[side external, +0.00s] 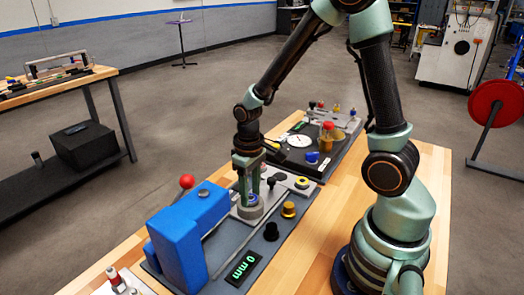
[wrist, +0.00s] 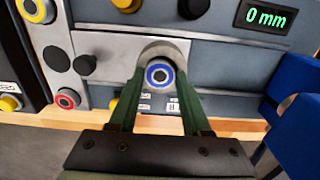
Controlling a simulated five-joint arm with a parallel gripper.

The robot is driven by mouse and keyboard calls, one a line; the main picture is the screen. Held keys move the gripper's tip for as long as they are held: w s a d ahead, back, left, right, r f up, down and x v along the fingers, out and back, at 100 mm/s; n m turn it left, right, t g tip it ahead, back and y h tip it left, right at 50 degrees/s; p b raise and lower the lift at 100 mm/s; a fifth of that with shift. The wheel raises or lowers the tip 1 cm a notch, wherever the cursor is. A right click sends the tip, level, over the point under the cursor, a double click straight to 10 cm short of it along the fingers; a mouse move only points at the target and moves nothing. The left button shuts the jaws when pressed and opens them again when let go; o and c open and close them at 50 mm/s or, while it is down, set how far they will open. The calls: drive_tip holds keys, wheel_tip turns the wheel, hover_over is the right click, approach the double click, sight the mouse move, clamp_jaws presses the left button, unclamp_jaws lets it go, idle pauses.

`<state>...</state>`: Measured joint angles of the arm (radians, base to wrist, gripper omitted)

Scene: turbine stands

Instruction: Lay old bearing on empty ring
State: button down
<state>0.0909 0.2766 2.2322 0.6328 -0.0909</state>
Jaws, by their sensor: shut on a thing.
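In the side view my gripper (side external: 250,190) is over the same seat (side external: 249,210). A red-ringed round part (wrist: 67,98) and a dark flat disc (wrist: 57,58) lie left of it in the wrist view. I cannot tell which spot is the empty ring.
A blue housing (side external: 190,235) with a red-knobbed lever (side external: 187,181) stands close to the left of my gripper. A black knob (side external: 271,231), a yellow knob (side external: 289,209) and a display reading 0 mm (side external: 243,267) are in front. A second panel with a gauge (side external: 299,141) lies behind.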

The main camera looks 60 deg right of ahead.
drive_tip(key=shift+r, duration=1.1)
idle(0.6)
drive_tip(key=shift+r, duration=2.9)
drive_tip(key=m, duration=0.4)
hover_over(280, 177)
wheel_tip(280, 177, down, 4)
drive_tip(key=r, duration=0.1)
drive_tip(key=shift+d+f, duration=0.1)
drive_tip(key=shift+f, duration=2.45)
drive_tip(key=shift+f+m, duration=0.3)
drive_tip(key=shift+f, duration=0.55)
drive_tip(key=shift+f, duration=0.35)
drive_tip(key=shift+f, duration=0.1)
